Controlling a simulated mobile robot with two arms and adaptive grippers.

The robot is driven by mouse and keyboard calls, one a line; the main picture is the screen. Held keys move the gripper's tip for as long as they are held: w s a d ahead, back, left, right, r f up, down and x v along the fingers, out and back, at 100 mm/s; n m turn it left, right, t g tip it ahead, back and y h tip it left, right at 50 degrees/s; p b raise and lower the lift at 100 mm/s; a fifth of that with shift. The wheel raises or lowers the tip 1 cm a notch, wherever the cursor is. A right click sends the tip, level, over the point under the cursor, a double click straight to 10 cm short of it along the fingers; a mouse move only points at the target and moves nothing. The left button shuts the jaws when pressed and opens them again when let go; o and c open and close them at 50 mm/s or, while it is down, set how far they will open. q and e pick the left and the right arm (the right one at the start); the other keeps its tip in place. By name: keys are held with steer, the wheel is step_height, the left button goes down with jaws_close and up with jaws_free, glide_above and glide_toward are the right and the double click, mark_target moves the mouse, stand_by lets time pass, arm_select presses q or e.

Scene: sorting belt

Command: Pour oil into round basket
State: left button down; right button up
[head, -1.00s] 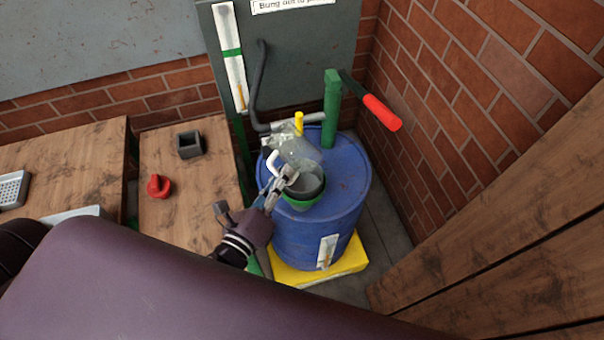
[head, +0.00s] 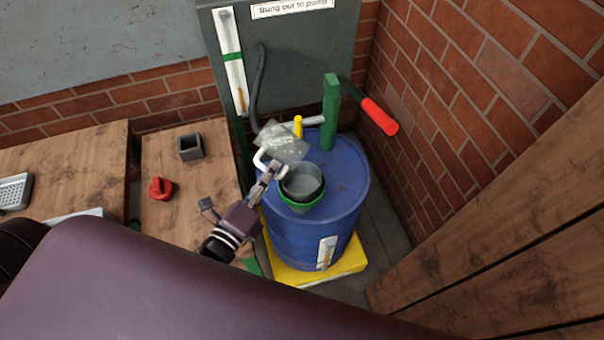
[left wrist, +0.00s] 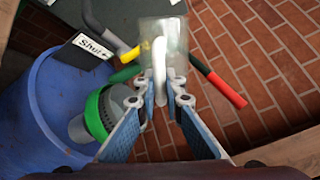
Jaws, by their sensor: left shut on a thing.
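My left gripper (head: 266,172) is shut on the white handle of a clear jug (head: 286,146). The jug is off the drum top, in the air beside and beyond the round basket (head: 302,181). The basket is grey inside with a green rim and sits at the near part of the blue drum's top. In the left wrist view the jug (left wrist: 163,37) is above the fingers (left wrist: 160,92), and the basket (left wrist: 97,112) is lower left, partly behind a finger. I cannot tell whether the jug holds oil. My right gripper is not in view.
The blue drum (head: 318,238) stands on a yellow base (head: 345,266). A green pump post (head: 331,112) with a red handle (head: 380,115) rises behind the basket. A wooden bench (head: 190,215) at left holds a red part (head: 160,188) and a grey block (head: 190,146). Brick walls close the corner.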

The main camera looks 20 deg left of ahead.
arm_select(q)
steer(key=shift+w+a+r+n, duration=0.1)
steer(key=shift+w+a+n, duration=0.1)
steer(key=shift+a+n, duration=0.8)
steer(key=shift+d+r, duration=0.1)
steer(key=shift+d, duration=0.1)
steer(key=shift+a, duration=0.1)
